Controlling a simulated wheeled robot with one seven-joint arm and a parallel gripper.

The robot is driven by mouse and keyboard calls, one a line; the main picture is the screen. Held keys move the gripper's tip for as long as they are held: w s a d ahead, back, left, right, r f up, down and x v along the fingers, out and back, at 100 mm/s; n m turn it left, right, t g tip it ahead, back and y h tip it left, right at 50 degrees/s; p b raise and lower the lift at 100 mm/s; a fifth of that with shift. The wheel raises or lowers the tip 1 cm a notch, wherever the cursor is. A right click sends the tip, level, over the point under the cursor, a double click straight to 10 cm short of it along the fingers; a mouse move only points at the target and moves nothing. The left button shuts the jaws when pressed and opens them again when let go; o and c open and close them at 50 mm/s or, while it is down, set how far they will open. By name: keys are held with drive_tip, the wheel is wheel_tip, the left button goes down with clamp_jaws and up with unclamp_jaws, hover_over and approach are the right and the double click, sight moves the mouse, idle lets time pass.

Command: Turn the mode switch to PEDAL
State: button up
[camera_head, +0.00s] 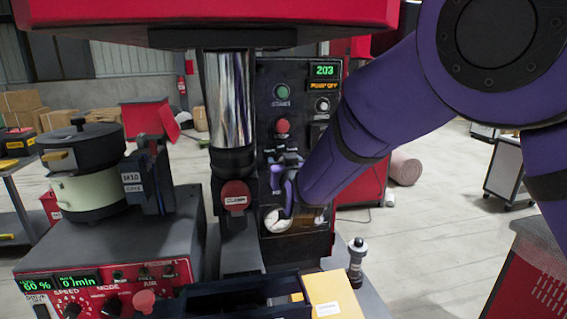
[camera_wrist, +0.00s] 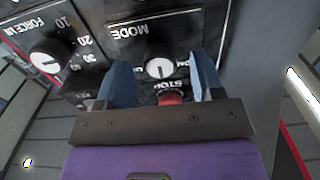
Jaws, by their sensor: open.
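The mode switch (camera_wrist: 160,68) is a small round knob with a white face, below an upside-down MODE label in the wrist view. A dark pointer line shows on its face; the position names around it are too small to read. My gripper (camera_wrist: 163,66) is open, with one finger on each side of the knob. I cannot tell whether the fingers touch it. In the head view my gripper (camera_head: 283,185) is at the front of the black control panel (camera_head: 300,77), and I cannot make out the mode switch there.
A red STOP button (camera_wrist: 170,97) sits close to the knob, between my fingers. A FORCE knob (camera_wrist: 50,57) is to the left in the wrist view. A shiny press column (camera_head: 228,98) stands left of my gripper. A yellow box (camera_head: 332,294) and dark bin (camera_head: 240,302) are in front.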

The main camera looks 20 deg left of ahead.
drive_tip(key=shift+x, duration=0.85)
drive_tip(key=c, duration=0.9)
drive_tip(key=shift+d+n, duration=0.1)
drive_tip(key=shift+n, duration=4.2)
drive_tip(key=shift+n, duration=0.3)
